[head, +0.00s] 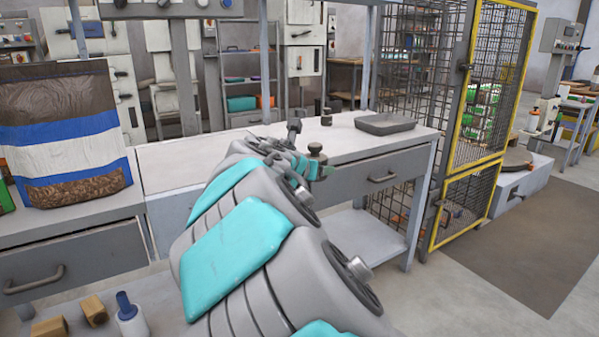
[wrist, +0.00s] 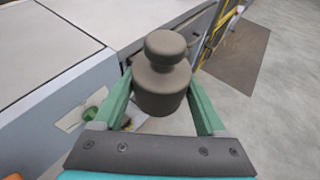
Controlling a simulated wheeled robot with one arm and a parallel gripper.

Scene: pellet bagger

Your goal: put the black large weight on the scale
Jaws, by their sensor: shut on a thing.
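A dark large weight (wrist: 162,85) with a round knob stands upright between the green fingers of my gripper (wrist: 161,84) in the wrist view. My gripper is shut on it. In the head view the weight (head: 316,153) shows beyond my arm, in front of the bench's drawer side, and my gripper (head: 316,170) is partly hidden by my arm. A shallow grey tray (head: 385,124) lies on the bench to its right; I cannot tell whether it is part of the scale. No scale is clearly recognizable.
A smaller dark weight (head: 326,117) stands on the pale bench (head: 180,152), left of the tray. A striped bag (head: 65,130) stands at the left. A yellow-framed mesh cage (head: 490,90) rises right of the bench. Bare floor (head: 450,300) lies at the front right.

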